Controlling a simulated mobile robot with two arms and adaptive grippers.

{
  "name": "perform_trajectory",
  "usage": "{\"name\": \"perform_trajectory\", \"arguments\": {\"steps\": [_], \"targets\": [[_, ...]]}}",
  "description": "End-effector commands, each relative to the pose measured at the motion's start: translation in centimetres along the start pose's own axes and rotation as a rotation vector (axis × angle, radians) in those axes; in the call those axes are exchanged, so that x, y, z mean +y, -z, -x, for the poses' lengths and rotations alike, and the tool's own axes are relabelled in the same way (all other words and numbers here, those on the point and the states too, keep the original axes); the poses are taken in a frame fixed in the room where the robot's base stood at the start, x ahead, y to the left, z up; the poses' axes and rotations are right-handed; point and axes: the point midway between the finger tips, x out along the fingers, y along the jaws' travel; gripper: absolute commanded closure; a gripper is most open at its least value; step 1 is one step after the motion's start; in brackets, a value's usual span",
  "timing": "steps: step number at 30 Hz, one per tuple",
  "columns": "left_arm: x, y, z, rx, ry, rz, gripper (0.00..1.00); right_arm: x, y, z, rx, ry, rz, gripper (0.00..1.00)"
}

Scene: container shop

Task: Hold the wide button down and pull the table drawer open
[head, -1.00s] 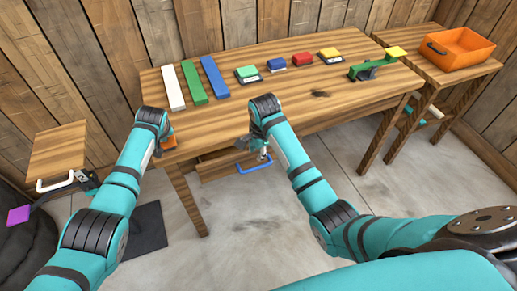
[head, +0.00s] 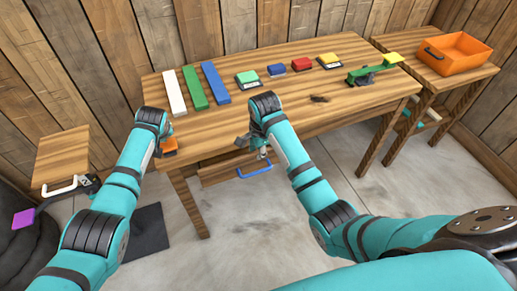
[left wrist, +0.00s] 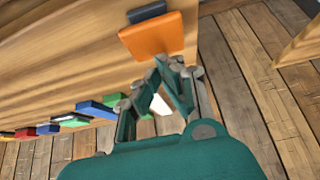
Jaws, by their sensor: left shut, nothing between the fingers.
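An orange wide button (head: 169,145) sits at the table's near left corner and fills the top of the left wrist view (left wrist: 152,38). My left gripper (left wrist: 162,68) is shut and empty, its tips close to the button's edge; I cannot tell whether they touch or press it. In the head view the left hand hides part of the button. The table drawer (head: 214,173) has a blue bar handle (head: 256,170). My right gripper (head: 264,153) is at the handle; its fingers are too small and covered to show their state. How far the drawer is out is unclear.
On the table (head: 300,112) lie white, green and blue strips, several small coloured buttons and a green lever (head: 375,70). An orange bin (head: 456,53) stands on a side table at the right. A small cabinet (head: 62,155) with a white handle is at the left.

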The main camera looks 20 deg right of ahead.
Motion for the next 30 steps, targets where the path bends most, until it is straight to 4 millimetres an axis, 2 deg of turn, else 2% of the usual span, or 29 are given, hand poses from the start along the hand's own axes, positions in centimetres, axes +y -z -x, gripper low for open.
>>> {"name": "perform_trajectory", "arguments": {"steps": [1,15,30], "targets": [[0.0,0.4,0.6,0.001,0.0,0.0,1.0,-0.1,0.0,0.7,0.0,0.0,0.0,0.77],[0.0,2.3,3.3,0.002,-0.001,0.001,1.0,-0.7,0.0,3.6,0.0,0.0,0.0,0.77],[0.0,2.4,3.3,0.003,-0.001,0.0,1.0,-0.7,0.0,3.6,0.0,0.0,0.0,0.77]]}}
